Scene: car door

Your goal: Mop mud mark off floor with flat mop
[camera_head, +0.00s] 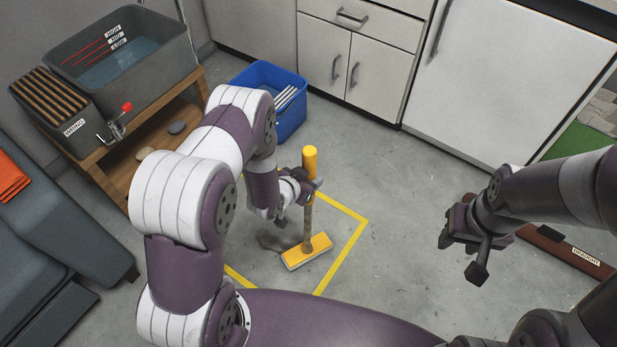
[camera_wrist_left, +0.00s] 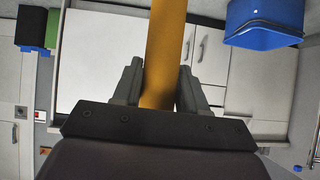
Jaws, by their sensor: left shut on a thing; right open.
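The flat mop (camera_head: 308,250) has a yellow handle grip and a yellow-topped head that rests on the floor inside a yellow taped outline (camera_head: 347,245). My left gripper (camera_head: 300,190) is shut on the mop handle, just below its yellow top; the left wrist view shows the yellow handle (camera_wrist_left: 165,60) between the two fingers. A dark mud mark (camera_head: 272,243) shows on the floor just left of the mop head, partly hidden by my left arm. My right gripper (camera_head: 463,256) is open and empty above the floor at right.
A grey water tank (camera_head: 165,75) and a wringer box (camera_head: 75,125) stand on a wooden bench (camera_head: 112,178) at left. A blue bin (camera_head: 290,120) stands by the white cabinets (camera_head: 375,70). A brown draught strip (camera_head: 555,247) lies at right. Grey seats (camera_head: 40,225) stand at far left.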

